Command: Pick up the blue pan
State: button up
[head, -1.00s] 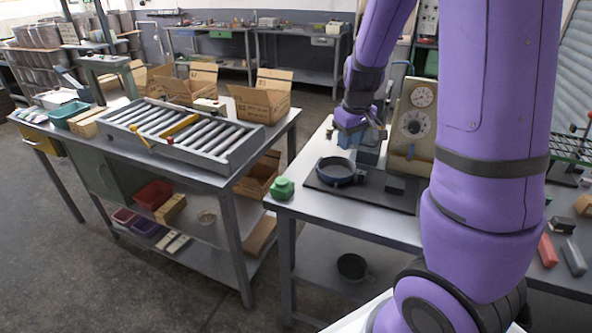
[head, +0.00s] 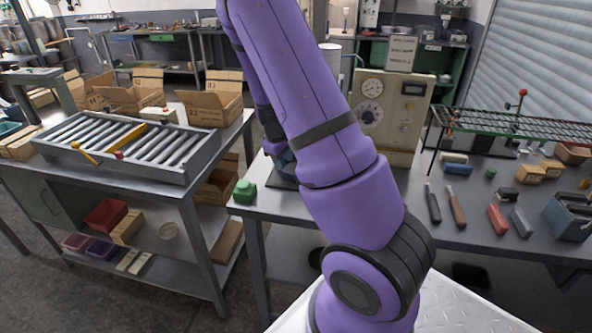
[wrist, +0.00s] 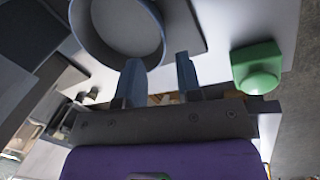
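The blue pan (wrist: 76,35) shows in the wrist view as a round, blue-grey ring at the top, with part of it cut off by the frame. It rests on a dark plate (wrist: 192,32). My gripper (wrist: 158,62) is open, with its two blue-grey fingers apart. The left fingertip overlaps the pan's lower rim, and the right one is just outside its right edge. I cannot tell whether the rim lies between the fingers or is touched. In the head view my purple arm hides most or all of the pan and gripper.
A green block (head: 244,191) sits at the workbench's left corner; it also shows in the wrist view (wrist: 258,68). A gauge panel (head: 392,115) stands behind my arm. Several tools and a wire rack (head: 500,122) are to the right. A roller table (head: 130,145) stands left, across a gap.

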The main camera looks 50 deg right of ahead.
aim_at(287, 173)
jog(key=shift+x, duration=3.25)
jog(key=shift+s, duration=0.1)
jog(key=shift+c, duration=0.3)
grip_shut()
